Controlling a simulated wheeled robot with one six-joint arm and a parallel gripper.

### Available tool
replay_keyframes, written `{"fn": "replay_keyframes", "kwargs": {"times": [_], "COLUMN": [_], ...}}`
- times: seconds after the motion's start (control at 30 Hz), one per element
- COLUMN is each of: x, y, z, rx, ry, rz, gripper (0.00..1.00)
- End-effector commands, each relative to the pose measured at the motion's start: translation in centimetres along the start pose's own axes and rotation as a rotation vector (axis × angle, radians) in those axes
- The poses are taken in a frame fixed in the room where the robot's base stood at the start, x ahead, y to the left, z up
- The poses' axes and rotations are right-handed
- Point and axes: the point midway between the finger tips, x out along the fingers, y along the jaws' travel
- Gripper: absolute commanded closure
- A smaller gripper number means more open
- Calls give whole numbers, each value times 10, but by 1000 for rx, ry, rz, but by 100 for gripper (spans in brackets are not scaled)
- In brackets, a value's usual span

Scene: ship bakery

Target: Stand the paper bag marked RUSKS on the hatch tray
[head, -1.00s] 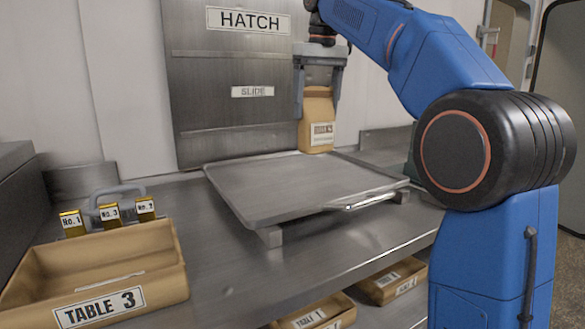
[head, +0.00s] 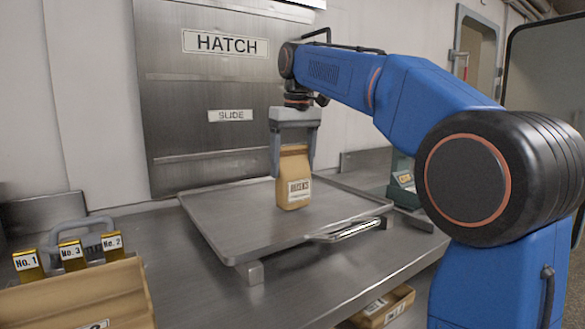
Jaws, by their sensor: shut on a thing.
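The paper bag (head: 294,178) is brown, with a white label that appears to read RUSKS. It is upright over the right part of the hatch tray (head: 225,215), a flat grey metal tray raised on feet in front of the hatch. My gripper (head: 294,150) points down and is shut on the upper part of the bag, one finger at each side. The bag's bottom is at or very near the tray surface; I cannot tell whether it touches. The rest of the tray is bare.
A steel hatch (head: 212,90) marked HATCH and SLIDE stands behind the tray. A TABLE-type wooden box (head: 75,300) is at the lower left, with numbered tags (head: 70,255) on a rack behind it. A small dark green device (head: 403,185) stands right of the tray.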

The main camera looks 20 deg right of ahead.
Motion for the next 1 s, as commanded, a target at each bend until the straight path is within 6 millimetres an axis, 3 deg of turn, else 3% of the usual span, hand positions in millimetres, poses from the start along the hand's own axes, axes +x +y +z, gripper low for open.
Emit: {"fn": "replay_keyframes", "kwargs": {"times": [0.1,0.5,0.53,0.6,1.0], "x": [9,13,13,13,6], "y": [0,0,0,0,0], "z": [2,2,2,1,1], "rx": [0,0,0,0,0], "ry": [-1,0,0,0,0], "rz": [0,0,0,0,0], "gripper": [68,68,18,7,7]}}
